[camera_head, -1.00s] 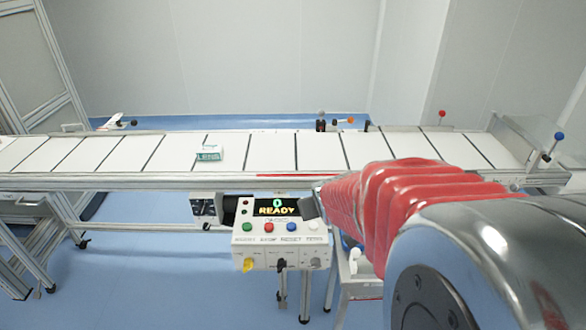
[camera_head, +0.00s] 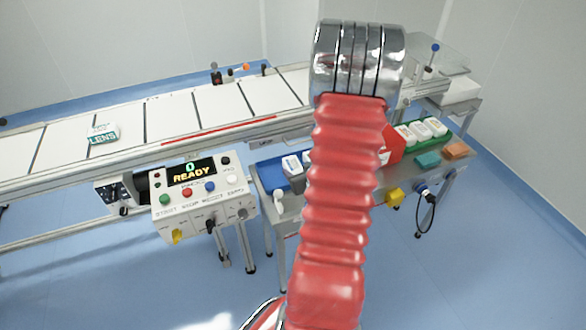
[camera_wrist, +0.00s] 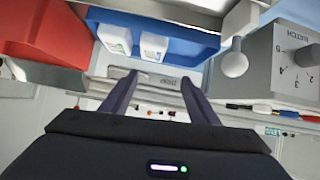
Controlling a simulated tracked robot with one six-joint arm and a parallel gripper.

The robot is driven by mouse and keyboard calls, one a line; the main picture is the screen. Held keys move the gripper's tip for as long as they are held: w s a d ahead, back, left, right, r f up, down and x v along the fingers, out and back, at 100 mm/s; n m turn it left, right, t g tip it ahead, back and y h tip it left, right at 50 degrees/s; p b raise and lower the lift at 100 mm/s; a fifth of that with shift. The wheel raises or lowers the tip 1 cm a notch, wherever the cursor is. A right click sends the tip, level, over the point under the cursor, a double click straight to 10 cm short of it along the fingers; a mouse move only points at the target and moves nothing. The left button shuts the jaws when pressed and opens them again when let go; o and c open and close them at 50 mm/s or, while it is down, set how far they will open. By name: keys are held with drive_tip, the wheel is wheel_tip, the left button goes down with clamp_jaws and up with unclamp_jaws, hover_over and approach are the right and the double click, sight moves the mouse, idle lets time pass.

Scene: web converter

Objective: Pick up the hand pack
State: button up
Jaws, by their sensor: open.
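I cannot tell which item is the hand pack, as no legible label names it. A white and teal pack (camera_head: 103,134) lettered "LENS" lies on the conveyor (camera_head: 175,112) at the left in the head view. White packs (camera_head: 291,165) stand in a blue tray (camera_head: 268,176), partly behind my arm. In the wrist view, two white packs (camera_wrist: 116,39) (camera_wrist: 153,46) show in the blue tray (camera_wrist: 197,42). My gripper (camera_wrist: 158,80) is open, its dark fingers apart with nothing between them, and the packs are beyond the fingertips. My arm hides the gripper in the head view.
A red bin (camera_head: 394,143) and a green tray (camera_head: 408,143) of white packs stand right of my arm, with teal (camera_head: 428,159) and orange (camera_head: 456,150) blocks nearby. A control box (camera_head: 205,195) reads "READY". A white knob (camera_wrist: 234,65) and grey dial box (camera_wrist: 292,72) are close by in the wrist view.

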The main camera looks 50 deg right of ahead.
sight(294, 166)
drive_tip(key=shift+s+d+f+m, duration=0.2)
drive_tip(key=shift+s+d+f, duration=0.1)
drive_tip(key=shift+s+f, duration=0.3)
drive_tip(key=shift+s+d+f+m, duration=0.2)
drive_tip(key=shift+s+d+f, duration=0.05)
drive_tip(key=shift+s+f, duration=0.3)
drive_tip(key=shift+w, duration=0.1)
drive_tip(key=shift+r+x, duration=0.2)
drive_tip(key=shift+x, duration=4)
drive_tip(key=shift+w+d, duration=0.1)
drive_tip(key=shift+w, duration=0.05)
drive_tip(key=shift+x, duration=2.6)
drive_tip(key=shift+d+r, duration=0.1)
drive_tip(key=shift+c, duration=0.2)
drive_tip(key=c, duration=0.8)
